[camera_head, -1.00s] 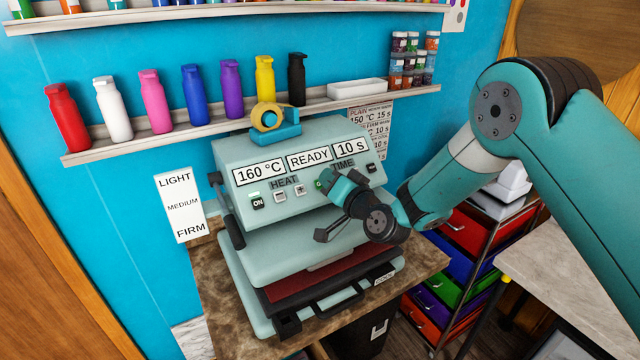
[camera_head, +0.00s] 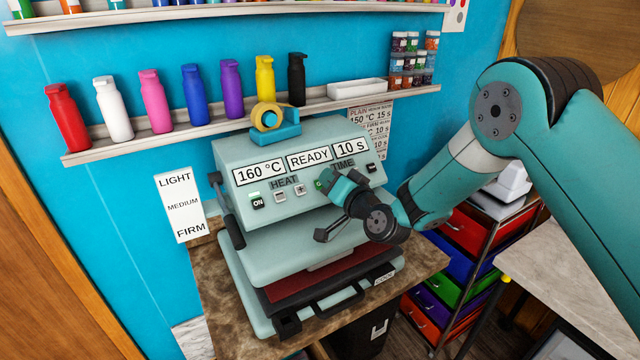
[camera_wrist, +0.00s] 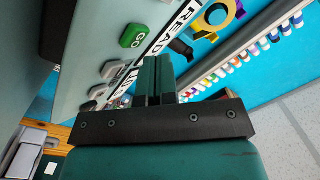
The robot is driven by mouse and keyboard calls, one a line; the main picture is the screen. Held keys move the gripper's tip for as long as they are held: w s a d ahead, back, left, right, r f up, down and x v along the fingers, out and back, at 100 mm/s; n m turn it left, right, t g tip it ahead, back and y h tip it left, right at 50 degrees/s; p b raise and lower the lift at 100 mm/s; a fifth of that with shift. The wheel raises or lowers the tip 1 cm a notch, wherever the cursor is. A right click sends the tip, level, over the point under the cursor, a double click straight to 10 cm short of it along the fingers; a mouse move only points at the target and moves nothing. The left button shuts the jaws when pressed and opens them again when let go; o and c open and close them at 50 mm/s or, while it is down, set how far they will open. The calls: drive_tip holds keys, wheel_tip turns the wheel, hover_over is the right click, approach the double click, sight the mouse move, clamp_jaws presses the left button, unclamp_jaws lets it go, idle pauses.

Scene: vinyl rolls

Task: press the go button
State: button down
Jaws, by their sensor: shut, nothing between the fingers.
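The green GO button (camera_wrist: 133,35) shows clearly in the wrist view on the pale front panel of the heat press (camera_head: 240,150). In the head view the GO button (camera_head: 319,185) is partly hidden behind my gripper (camera_head: 332,181). My gripper is shut and empty, its fingertips close in front of the panel beside the button. The wrist view shows the closed fingers (camera_wrist: 154,75) just to the right of and below the GO button. I cannot tell whether they touch the panel. The press display reads 160 °C, READY and 10 s.
A tape dispenser (camera_head: 272,122) stands on top of the press. The press's lower plate (camera_head: 310,283) lies below. A shelf (camera_head: 150,145) with colored bottles is behind, and a drawer cart (camera_head: 465,235) stands right.

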idle(0.4)
drive_tip(key=shift+w+a+f, duration=0.2)
drive_tip(key=shift+w+f, duration=0.05)
drive_tip(key=shift+f, duration=0.05)
drive_tip(key=shift+w+a+f+b, duration=0.2)
drive_tip(key=shift+w+f+b, duration=0.05)
drive_tip(key=shift+f+b, duration=0.1)
idle(0.8)
idle(0.3)
drive_tip(key=shift+s+d+r, duration=0.4)
drive_tip(key=shift+s+r, duration=0.1)
drive_tip(key=shift+r, duration=0.15)
drive_tip(key=s+d+r+b, duration=0.1)
drive_tip(key=s+d+r, duration=0.1)
drive_tip(key=s+r, duration=0.1)
drive_tip(key=shift+r+b, duration=0.3)
drive_tip(key=shift+b, duration=0.05)
